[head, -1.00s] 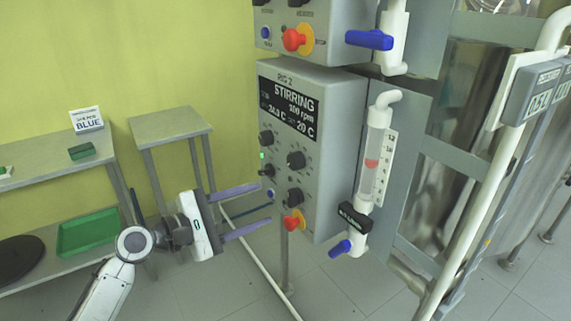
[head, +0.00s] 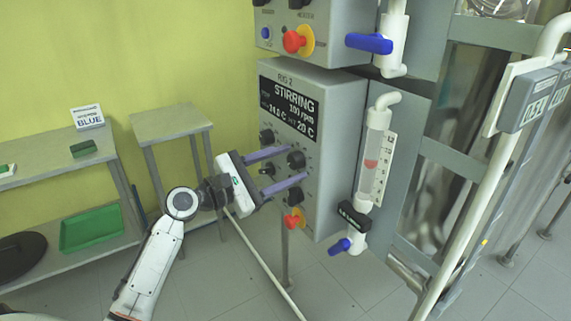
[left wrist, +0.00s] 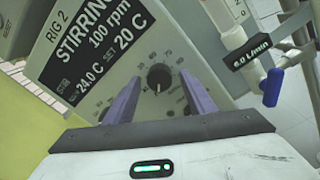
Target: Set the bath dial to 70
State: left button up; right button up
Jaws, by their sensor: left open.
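The grey RIG 2 control box (head: 335,110) has a display (head: 288,108) reading STIRRING, 100 rpm and a set value of 20 C. Below it are several black knobs. My left gripper (head: 297,162) is open, its purple fingers reaching toward the box front around the upper right knob (head: 296,159). In the left wrist view that knob (left wrist: 158,77) sits between the fingertips (left wrist: 160,84), with a numbered scale around it. I see no clear contact. The scale numbers and knob labels are too small to read, so I cannot confirm which is the bath dial. My right gripper is out of view.
A red stop button (head: 293,221) sits low on the box. A flow tube (head: 375,150) with a blue valve handle (head: 339,247) stands right of it. Another box (head: 320,25) hangs above. A small table (head: 170,121) stands behind at left.

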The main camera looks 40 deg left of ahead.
pick_arm(q)
jog(key=c, duration=1)
jog(key=shift+c, duration=0.2)
